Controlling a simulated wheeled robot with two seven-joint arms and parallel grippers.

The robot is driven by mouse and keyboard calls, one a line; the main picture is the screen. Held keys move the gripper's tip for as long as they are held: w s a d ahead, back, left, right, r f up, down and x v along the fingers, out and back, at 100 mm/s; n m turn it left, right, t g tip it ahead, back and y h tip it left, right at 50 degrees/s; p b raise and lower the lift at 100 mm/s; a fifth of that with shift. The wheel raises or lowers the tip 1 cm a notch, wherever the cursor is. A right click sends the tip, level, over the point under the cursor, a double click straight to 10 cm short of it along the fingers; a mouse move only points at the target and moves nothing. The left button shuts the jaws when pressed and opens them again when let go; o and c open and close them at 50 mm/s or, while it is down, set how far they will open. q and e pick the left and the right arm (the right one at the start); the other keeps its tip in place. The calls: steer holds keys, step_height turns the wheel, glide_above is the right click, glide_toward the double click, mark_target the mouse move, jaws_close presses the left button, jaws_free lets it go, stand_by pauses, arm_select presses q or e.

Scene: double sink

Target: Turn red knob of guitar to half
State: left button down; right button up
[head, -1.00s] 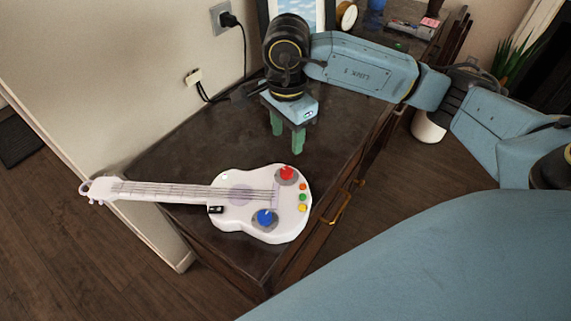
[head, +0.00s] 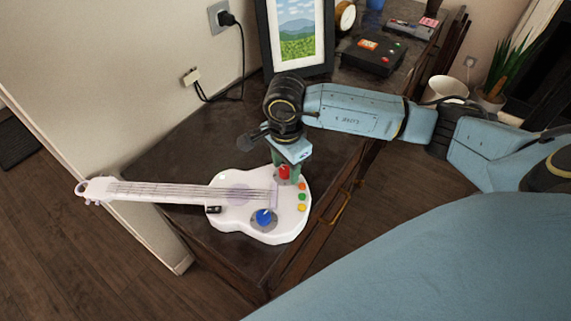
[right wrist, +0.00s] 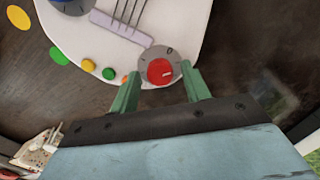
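A white toy guitar (head: 232,217) lies on the dark cabinet top, its neck pointing left past the cabinet's edge. Its red knob (head: 285,173) is on the far right of the body, and its blue knob (head: 264,216) is nearer. My right gripper (head: 287,163) is over the guitar's far edge, right at the red knob. In the right wrist view the green fingers (right wrist: 160,88) are apart, one on each side of the red knob (right wrist: 160,71). I cannot tell whether they touch it. My left gripper is not in view.
Small coloured buttons (head: 302,197) sit right of the knobs. A framed picture (head: 296,38) and a dark box with buttons (head: 373,55) stand behind my right arm. A wall with a plugged cable (head: 243,60) is at the left.

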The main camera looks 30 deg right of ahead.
steer(key=c, duration=0.8)
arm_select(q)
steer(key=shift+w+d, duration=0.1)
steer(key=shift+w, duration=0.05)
arm_select(e)
steer(key=shift+m, duration=0.4)
steer(key=m, duration=0.4)
steer(key=shift+m, duration=0.3)
steer(key=m, duration=0.4)
steer(key=shift+m, duration=0.3)
steer(key=m+p, duration=0.1)
steer(key=m, duration=0.2)
steer(key=shift+m, duration=0.3)
steer(key=m+p, duration=0.1)
steer(key=m, duration=0.3)
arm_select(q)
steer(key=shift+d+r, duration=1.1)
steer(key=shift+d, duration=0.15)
arm_select(e)
steer(key=shift+m, duration=0.7)
